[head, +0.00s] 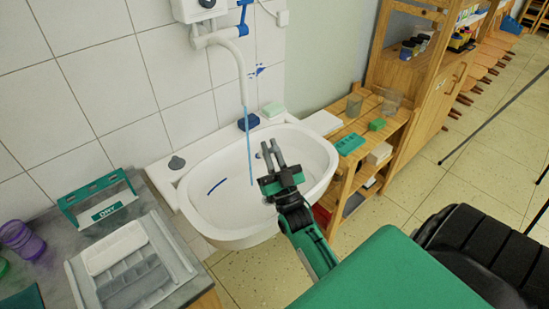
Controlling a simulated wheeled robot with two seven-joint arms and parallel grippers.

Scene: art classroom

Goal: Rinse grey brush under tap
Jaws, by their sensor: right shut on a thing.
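The white sink basin (205,212) is mounted on the tiled wall. The white tap spout (240,70) with a blue handle bends down over it, and a thin blue stream of water (249,140) runs from it into the basin. My right gripper (273,149) is over the right part of the basin, just right of the stream and apart from it in the picture. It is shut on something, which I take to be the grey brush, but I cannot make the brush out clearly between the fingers. My left gripper is not in view.
A green rack marked DRY (98,208) and a light grey compartment tray (150,275) stand on the counter at left. Blue and green blocks lie on the sink's back rim. A wooden shelf (372,150) with jars stands close right of the basin.

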